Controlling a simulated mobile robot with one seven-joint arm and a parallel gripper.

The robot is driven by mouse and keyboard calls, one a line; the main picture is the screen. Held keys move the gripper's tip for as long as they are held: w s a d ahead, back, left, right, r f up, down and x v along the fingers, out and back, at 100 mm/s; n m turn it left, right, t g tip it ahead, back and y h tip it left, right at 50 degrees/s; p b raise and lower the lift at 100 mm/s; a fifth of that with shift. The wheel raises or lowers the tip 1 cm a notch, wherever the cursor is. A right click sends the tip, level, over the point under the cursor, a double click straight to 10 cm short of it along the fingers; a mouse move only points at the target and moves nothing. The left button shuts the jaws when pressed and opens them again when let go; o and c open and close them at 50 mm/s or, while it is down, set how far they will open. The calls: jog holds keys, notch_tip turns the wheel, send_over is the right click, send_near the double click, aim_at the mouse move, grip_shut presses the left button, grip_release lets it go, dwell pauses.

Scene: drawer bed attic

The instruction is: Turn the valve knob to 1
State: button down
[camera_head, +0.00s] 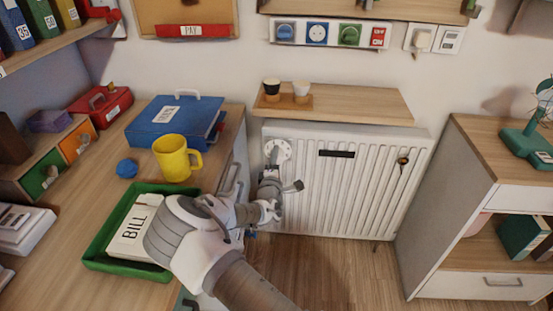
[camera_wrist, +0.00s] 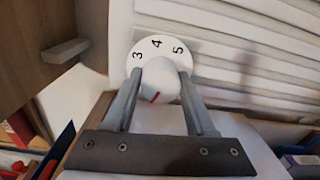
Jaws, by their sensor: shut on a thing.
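The white valve knob (camera_wrist: 158,84) sits in front of a round white dial (camera_wrist: 158,46) on the radiator. The numbers 3, 4 and 5 show along the dial's upper part in the wrist view; the rest of the dial is hidden. A red mark shows on the knob's lower side. My gripper (camera_wrist: 161,78) is shut on the knob, one finger on each side. In the head view the dial (camera_head: 277,150) shows at the radiator's upper left, with my gripper (camera_head: 271,164) in front of it; the knob itself is hidden there.
The white radiator (camera_head: 345,190) stands under a wooden shelf (camera_head: 355,104) with two small cups. A desk (camera_head: 75,240) to the left carries a yellow mug (camera_head: 174,160), a blue case (camera_head: 170,122) and a green tray (camera_head: 97,258). A cabinet (camera_head: 440,185) stands at the right.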

dwell(0.4)
jog(key=shift+c, duration=1.1)
grip_release()
jog(key=s+p, duration=0.4)
jog(key=s, duration=1.3)
jog(key=shift+s+a+r+p, duration=0.2)
jog(key=shift+s+a+p, duration=0.05)
jog(key=shift+a+p, duration=0.1)
